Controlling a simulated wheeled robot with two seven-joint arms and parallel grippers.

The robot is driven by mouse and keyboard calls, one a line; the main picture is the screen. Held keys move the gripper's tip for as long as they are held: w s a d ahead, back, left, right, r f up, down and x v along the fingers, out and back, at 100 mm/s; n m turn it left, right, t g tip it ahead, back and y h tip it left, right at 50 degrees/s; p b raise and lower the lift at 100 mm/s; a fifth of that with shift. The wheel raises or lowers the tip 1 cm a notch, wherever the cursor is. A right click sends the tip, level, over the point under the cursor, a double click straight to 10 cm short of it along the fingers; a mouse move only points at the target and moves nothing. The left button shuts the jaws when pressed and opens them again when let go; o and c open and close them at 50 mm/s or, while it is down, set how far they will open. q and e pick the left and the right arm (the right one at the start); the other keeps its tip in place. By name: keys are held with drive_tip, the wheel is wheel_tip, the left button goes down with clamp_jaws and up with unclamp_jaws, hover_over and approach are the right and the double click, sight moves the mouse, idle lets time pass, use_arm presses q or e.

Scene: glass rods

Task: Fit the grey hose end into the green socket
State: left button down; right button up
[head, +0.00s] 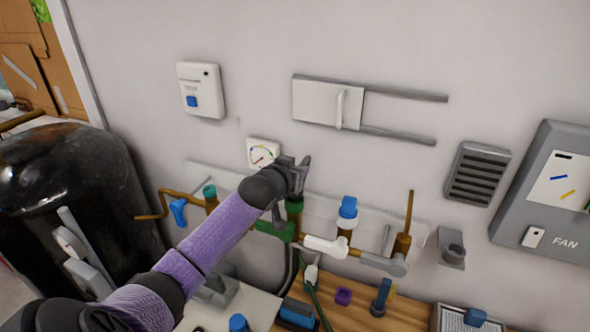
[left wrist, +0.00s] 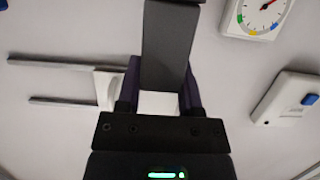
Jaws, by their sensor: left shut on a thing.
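My left gripper (head: 300,172) is raised in front of the wall, above the pipe row. It is shut on a dark grey block-like piece, which I take for the grey hose end (left wrist: 166,45); it stands out between the purple fingers in the left wrist view. In the head view the gripper is small and its grip is hard to make out. A green fitting (head: 275,231), likely the green socket, is on the pipe row below the gripper and apart from it. My forearm partly covers this area. My right gripper is not in view.
A round gauge (head: 263,153) is left of the gripper. A blue-capped valve (head: 347,209) and a white lever (head: 326,246) are to the right. A wooden bench (head: 350,312) with small parts lies below. The wall above the gripper is clear up to a sliding panel (head: 315,103).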

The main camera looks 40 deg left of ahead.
use_arm(q)
drive_tip(key=shift+f, duration=0.4)
drive_tip(key=shift+r, duration=0.15)
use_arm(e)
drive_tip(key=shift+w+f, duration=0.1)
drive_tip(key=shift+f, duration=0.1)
use_arm(q)
drive_tip(key=shift+p, duration=0.35)
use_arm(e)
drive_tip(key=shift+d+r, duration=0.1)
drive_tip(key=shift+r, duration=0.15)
use_arm(q)
drive_tip(key=shift+p, duration=0.3)
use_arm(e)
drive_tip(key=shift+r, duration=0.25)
use_arm(q)
drive_tip(key=shift+f+b, duration=0.4)
drive_tip(key=shift+f, duration=0.15)
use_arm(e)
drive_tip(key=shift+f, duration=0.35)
use_arm(q)
drive_tip(key=c, duration=0.5)
unclamp_jaws()
drive_tip(key=shift+c, duration=0.2)
